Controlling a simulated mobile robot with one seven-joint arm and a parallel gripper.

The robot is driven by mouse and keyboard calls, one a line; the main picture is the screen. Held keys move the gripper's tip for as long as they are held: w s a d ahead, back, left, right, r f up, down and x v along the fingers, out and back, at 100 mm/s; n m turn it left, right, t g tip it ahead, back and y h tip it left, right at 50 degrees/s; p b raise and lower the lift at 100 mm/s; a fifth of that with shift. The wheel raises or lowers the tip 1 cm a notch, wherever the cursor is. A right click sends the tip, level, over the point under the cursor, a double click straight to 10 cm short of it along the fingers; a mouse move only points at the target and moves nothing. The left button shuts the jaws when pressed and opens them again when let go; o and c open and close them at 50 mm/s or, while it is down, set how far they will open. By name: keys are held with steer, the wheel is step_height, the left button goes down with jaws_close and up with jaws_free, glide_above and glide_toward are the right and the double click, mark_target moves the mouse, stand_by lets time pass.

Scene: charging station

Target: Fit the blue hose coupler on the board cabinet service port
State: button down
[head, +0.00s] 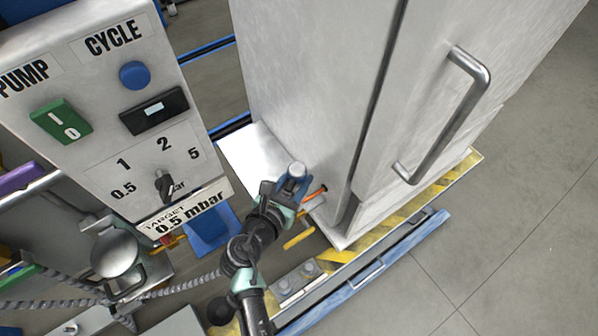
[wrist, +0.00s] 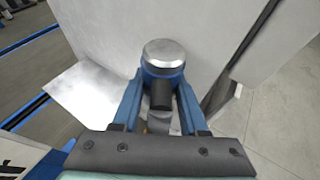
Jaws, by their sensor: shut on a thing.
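My gripper (head: 288,188) is near the lower front corner of the grey metal cabinet (head: 310,80). It is shut on the blue coupler (head: 296,171), whose round silver end faces up toward the camera. In the wrist view my gripper's blue fingers (wrist: 160,88) close around the coupler (wrist: 163,56), in front of the pale cabinet wall (wrist: 210,30). I cannot make out the service port in either view; the arm and coupler may hide it. Whether the coupler touches the cabinet is not clear.
A control panel (head: 100,60) with a green switch, blue button and dial stands at the left. Orange (head: 315,193) and yellow (head: 299,239) rods lie beside my gripper. A cabinet handle (head: 455,115) juts out at the right. Open floor (head: 520,240) lies further right.

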steer(key=shift+r, duration=0.15)
steer(key=shift+f+b, duration=2.1)
steer(key=shift+f, duration=0.9)
steer(key=shift+p, duration=0.55)
steer(key=shift+f+b, duration=2.25)
steer(key=shift+f, duration=0.4)
steer(key=shift+c, duration=1.8)
jaws_free()
steer(key=shift+s, duration=0.1)
steer(key=p+v, duration=0.1)
steer(key=v, duration=1.2)
